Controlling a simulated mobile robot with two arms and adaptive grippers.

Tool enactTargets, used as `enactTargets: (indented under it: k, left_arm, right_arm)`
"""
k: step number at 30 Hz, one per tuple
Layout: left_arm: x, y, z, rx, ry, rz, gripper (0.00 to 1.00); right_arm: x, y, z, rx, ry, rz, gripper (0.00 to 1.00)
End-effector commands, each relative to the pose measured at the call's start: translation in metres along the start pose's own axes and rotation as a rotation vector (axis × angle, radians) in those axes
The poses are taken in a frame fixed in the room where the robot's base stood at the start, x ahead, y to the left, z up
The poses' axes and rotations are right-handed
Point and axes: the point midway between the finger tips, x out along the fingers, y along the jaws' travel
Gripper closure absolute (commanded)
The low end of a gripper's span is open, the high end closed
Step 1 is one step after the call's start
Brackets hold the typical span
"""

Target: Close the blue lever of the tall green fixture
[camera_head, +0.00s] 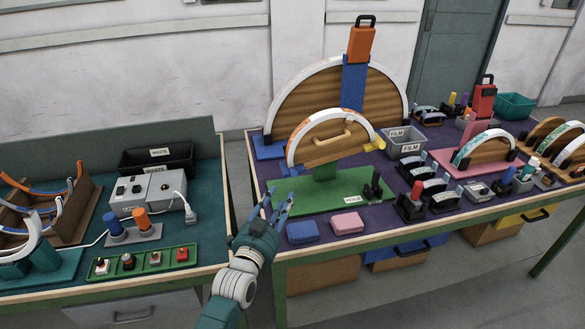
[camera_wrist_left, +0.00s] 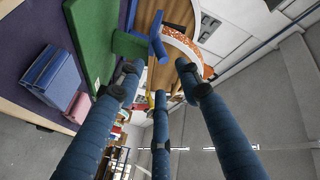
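The tall green fixture has a flat green base (camera_head: 330,196) and a post carrying a wooden arch with a white and orange glitter band (camera_head: 318,122). Its blue lever (camera_head: 293,170) is at the arch's left end; in the left wrist view the lever (camera_wrist_left: 149,62) stands out from the arch beside the green post. A yellow lever (camera_head: 375,144) is at the right end. My left gripper (camera_head: 277,203) is at the base's left front edge, fingers pointing toward the blue lever. Its three fingers are spread and empty, apart from the lever. My right gripper is not in view.
A larger wooden arch (camera_head: 285,90) with a blue post stands behind. Blue (camera_head: 303,232) and pink (camera_head: 346,223) blocks lie in front of the base. A grey FILM bin (camera_head: 405,143) is to the right. A gap separates the left bench (camera_head: 210,235) from this table.

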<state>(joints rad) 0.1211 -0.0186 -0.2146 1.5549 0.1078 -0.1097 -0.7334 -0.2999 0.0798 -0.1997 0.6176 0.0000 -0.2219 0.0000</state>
Motion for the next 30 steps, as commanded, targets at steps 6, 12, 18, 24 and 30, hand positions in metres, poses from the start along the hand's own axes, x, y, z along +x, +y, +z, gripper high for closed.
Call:
enactTargets:
  k: [6,12,18,24,30]
  left_arm:
    - [0.035,-0.001,-0.001,-0.001,0.003,-0.002,0.64]
    - [0.071,0.000,-0.001,-0.001,0.002,-0.001,0.64]
    - [0.095,0.000,-0.001,-0.002,0.003,-0.001,0.64]
    - [0.103,0.000,-0.001,-0.001,0.003,-0.001,0.64]
    - [0.103,0.000,0.000,-0.002,0.002,-0.001,0.64]
  right_arm:
    - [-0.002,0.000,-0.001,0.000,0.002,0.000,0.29]
    - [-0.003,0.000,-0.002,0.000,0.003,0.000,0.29]
    - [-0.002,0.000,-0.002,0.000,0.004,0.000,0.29]
    - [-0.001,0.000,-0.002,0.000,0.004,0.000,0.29]
    - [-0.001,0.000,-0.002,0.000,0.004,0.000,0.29]
